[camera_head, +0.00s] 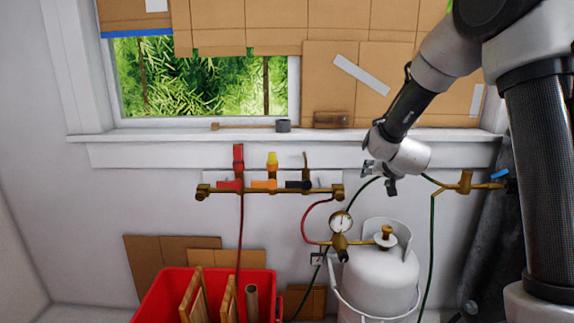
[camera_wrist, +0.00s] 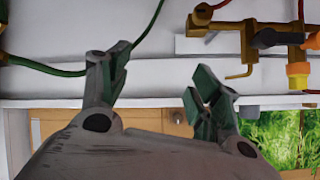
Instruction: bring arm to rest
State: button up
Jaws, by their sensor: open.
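My gripper (camera_head: 378,179) hangs in front of the wall below the window sill, to the right of the brass manifold (camera_head: 270,190) and above the white gas cylinder (camera_head: 380,275). In the wrist view my gripper (camera_wrist: 160,88) has its two fingers wide apart, with nothing between them but white wall. The brass manifold (camera_wrist: 247,45) shows at the upper right of the wrist view, apart from the fingers. My arm reaches in from the right side of the head view.
A pressure gauge (camera_head: 341,222) with hoses sits beside the cylinder. A red bin (camera_head: 170,290) with wooden pieces stands at lower left. A brass valve (camera_head: 466,182) is on the wall at right. The window sill (camera_head: 190,137) holds small items. Wall left of the manifold is clear.

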jog(key=s+r+n+g+y, duration=0.1)
jog(key=s+r, duration=0.5)
jog(key=s, duration=0.3)
jog(key=s+d+r+n+g, duration=0.1)
jog(key=s+d+g, duration=0.2)
jog(key=s, duration=1.3)
jog(key=s+d+r+n+g, duration=0.1)
jog(key=s+d+r+g, duration=0.1)
jog(key=s, duration=1.5)
jog(key=shift+s+d+r+n+g+h, duration=0.25)
jog(key=shift+d+n+g+h, duration=0.2)
jog(key=shift+d, duration=0.65)
